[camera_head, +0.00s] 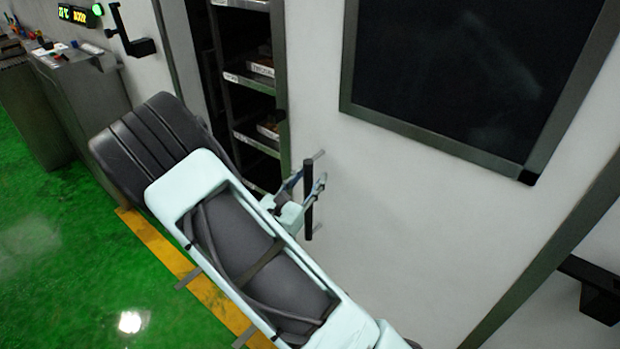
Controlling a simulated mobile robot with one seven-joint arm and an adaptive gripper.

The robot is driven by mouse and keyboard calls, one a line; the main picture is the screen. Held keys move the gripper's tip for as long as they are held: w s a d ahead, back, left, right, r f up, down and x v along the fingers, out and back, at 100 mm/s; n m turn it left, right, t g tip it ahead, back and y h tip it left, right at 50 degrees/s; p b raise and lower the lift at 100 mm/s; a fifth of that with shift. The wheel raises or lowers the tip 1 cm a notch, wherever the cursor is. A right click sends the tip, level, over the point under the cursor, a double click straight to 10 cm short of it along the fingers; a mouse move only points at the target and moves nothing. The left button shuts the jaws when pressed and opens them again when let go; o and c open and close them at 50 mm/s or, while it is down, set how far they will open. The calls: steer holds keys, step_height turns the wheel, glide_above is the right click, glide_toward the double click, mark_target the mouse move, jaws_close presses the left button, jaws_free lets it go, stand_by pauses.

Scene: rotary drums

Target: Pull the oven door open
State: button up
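The oven door (375,215) is a large white panel with a dark framed window (455,75). A black vertical bar handle (309,200) stands out near its left edge. My gripper (307,183) is at the handle, with one pale finger on each side of the bar. The fingers look spread wider than the bar, and I cannot tell whether either touches it. A gap left of the door's grey edge shows a dark interior with shelves (250,80), so the door looks ajar. My arm hides the lower part of this gap.
A grey cabinet (85,90) with small items on top stands at the far left. A black latch-like fitting (130,40) and a lit display (77,14) are on the left wall. A yellow line (160,245) edges the clear green floor (55,235).

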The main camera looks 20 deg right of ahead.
steer(key=v, duration=1.1)
steer(key=shift+s+a, duration=0.25)
steer(key=shift+s, duration=0.05)
